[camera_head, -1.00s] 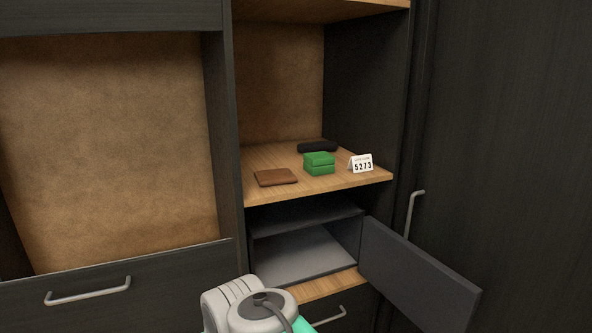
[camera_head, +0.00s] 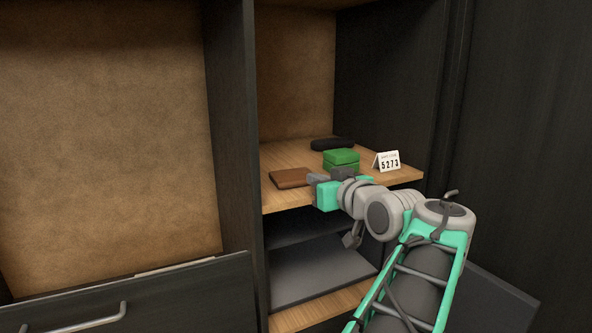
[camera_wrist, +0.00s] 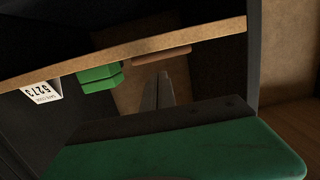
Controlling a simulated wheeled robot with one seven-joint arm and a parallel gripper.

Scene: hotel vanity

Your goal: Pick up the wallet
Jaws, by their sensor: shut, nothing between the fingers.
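The brown wallet (camera_head: 288,178) lies flat near the front left of the wooden shelf (camera_head: 285,198) in the head view. In the wrist view, which is turned over, the wallet (camera_wrist: 162,56) shows edge-on at the shelf. My gripper (camera_head: 316,178) is at the shelf's front, just right of the wallet and apart from it as far as I can tell. In the wrist view its fingers (camera_wrist: 158,92) are together with nothing between them, pointing toward the wallet.
A green box (camera_head: 341,157) stands right of the wallet, with a dark case (camera_head: 333,143) behind it. A white card reading 5273 (camera_head: 388,162) stands at the right. Below is an open compartment (camera_head: 318,268). A dark upright panel (camera_head: 236,130) bounds the shelf's left.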

